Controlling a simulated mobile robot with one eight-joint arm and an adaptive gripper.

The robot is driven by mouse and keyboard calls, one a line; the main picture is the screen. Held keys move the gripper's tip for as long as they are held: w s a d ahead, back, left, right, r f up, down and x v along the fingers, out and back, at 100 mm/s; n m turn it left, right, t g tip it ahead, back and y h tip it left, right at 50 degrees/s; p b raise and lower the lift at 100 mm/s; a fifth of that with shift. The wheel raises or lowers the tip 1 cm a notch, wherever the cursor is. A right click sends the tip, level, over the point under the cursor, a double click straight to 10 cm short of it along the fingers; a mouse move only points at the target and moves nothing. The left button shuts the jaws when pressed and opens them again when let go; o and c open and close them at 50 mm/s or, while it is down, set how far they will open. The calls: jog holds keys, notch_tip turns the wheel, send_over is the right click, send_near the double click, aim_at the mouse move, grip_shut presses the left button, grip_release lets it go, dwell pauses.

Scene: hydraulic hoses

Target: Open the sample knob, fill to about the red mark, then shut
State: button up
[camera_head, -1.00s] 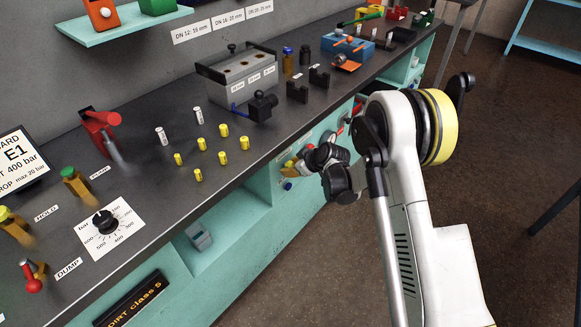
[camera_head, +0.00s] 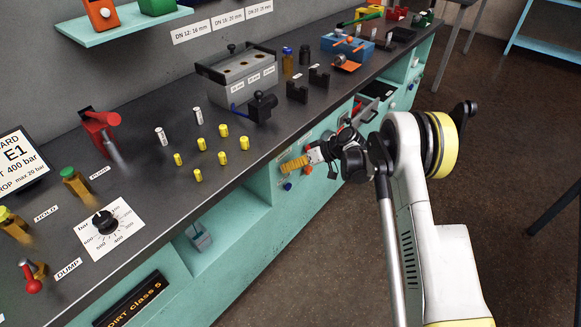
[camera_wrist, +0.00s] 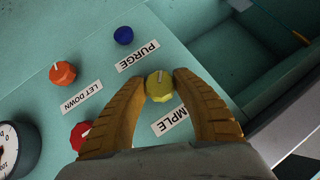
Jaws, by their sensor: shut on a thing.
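The yellow sample knob (camera_wrist: 160,84) sits on the teal front panel (camera_wrist: 188,62), beside a label partly covered by a finger, with "MPLE" readable. In the wrist view, the two yellow-brown ribbed fingers of my gripper (camera_wrist: 160,88) are closed around this knob from both sides. A light pointer line shows on the knob. In the head view, my gripper (camera_head: 284,166) reaches the bench front and hides the knob. I cannot make out a red mark or a fluid level.
Near the sample knob are an orange LET DOWN knob (camera_wrist: 62,74), a blue PURGE knob (camera_wrist: 123,35), a red knob (camera_wrist: 80,134) and a gauge (camera_wrist: 12,150). Several yellow fittings (camera_head: 222,157) stand on the dark benchtop above.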

dwell(0.4)
jog(key=o, duration=1.2)
jog(key=shift+c, duration=0.2)
jog(key=v, duration=1.2)
jog(key=shift+d, duration=0.1)
